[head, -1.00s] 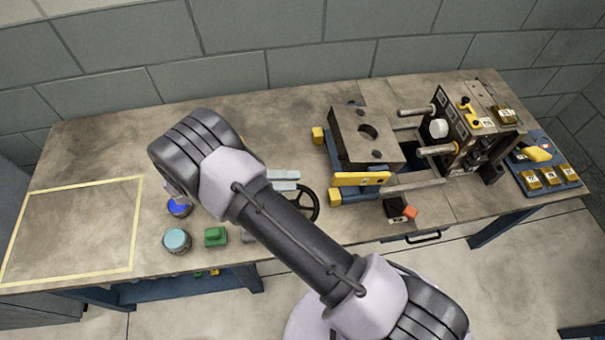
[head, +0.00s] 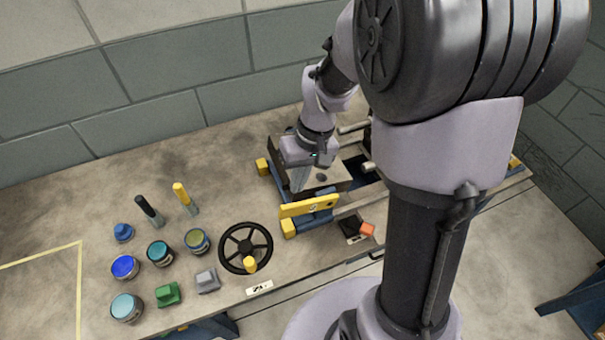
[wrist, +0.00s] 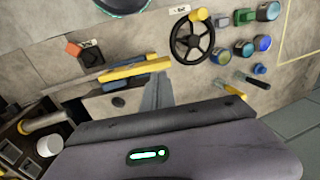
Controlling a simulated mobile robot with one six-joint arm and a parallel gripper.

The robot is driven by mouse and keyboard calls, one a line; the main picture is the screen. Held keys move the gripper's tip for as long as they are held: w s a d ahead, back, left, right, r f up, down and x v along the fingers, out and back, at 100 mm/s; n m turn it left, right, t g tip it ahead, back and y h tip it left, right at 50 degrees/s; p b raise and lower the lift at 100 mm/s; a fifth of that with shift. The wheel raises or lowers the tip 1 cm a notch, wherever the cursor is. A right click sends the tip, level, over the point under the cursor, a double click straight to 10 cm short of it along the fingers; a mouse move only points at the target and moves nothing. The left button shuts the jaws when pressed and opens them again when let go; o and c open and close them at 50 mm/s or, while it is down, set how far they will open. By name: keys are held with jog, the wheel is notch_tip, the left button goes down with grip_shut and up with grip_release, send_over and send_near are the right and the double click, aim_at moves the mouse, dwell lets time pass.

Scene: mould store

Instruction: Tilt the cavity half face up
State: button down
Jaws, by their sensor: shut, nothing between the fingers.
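The cavity half (head: 334,180) is a thick brown-grey steel block with a round hole in its upper surface. It sits on a blue tilting cradle (head: 318,217) with yellow end blocks and a yellow bar along the front. My gripper (head: 301,180) points down over the block, with its fingers together and empty. My forearm hides part of the block in the head view. In the wrist view, the shut fingers (wrist: 157,84) show in front of the block (wrist: 98,108). I cannot tell whether the fingertips touch it.
A black handwheel (head: 232,262) with a yellow knob stands left of the cradle. Several pots, blocks and upright handles stand further left. An orange-and-black item (head: 367,230) lies right of the yellow bar. Guide pins (head: 352,128) project at the block's right. A wall rises behind.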

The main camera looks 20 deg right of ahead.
aim_at(290, 206)
jog(key=b+x, duration=0.2)
jog(key=x, duration=0.4)
jog(key=shift+f, duration=0.3)
